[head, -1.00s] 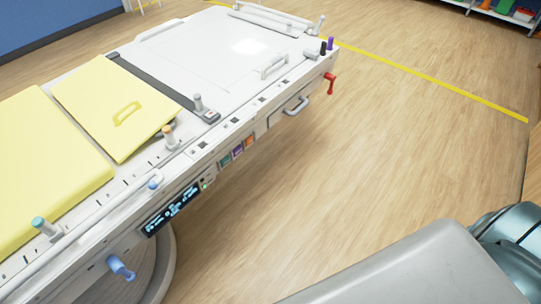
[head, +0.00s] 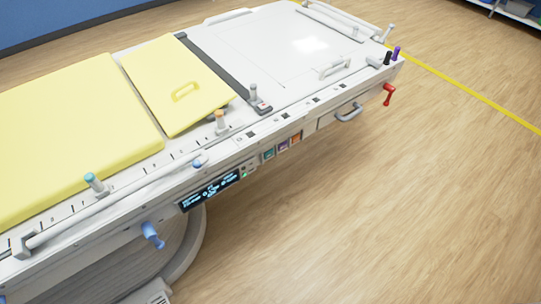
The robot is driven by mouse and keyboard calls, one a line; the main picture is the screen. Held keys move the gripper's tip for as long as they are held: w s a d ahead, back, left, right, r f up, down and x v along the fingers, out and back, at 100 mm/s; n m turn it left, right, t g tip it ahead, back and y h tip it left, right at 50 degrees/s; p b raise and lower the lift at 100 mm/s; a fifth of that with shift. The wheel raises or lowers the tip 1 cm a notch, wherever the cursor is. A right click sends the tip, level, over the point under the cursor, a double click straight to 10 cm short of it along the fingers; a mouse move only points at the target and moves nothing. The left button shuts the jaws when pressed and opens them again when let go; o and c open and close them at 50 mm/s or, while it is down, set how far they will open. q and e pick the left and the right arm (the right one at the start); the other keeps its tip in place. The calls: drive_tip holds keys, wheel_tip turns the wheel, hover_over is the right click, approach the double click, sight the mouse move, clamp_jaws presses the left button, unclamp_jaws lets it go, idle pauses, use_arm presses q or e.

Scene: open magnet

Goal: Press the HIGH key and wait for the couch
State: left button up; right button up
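The couch (head: 70,238) is a long white table with yellow pads, running from lower left to upper right in the head view. On its near side is a dark display (head: 208,191) with lit blue text too small to read. Just right of it is a small key panel (head: 249,170) with a green light and a small red mark. Further right are a teal square (head: 268,154), a purple square (head: 283,147) and an orange square (head: 295,139). I cannot read which key is HIGH. Neither gripper is in view.
A blue knob (head: 152,235), a grey handle (head: 348,112) and a red crank (head: 389,94) stick out from the couch's near side. A rounded pedestal base (head: 185,250) is below the couch. The wooden floor (head: 400,210) at the right is clear, with a yellow line (head: 480,95) across it.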

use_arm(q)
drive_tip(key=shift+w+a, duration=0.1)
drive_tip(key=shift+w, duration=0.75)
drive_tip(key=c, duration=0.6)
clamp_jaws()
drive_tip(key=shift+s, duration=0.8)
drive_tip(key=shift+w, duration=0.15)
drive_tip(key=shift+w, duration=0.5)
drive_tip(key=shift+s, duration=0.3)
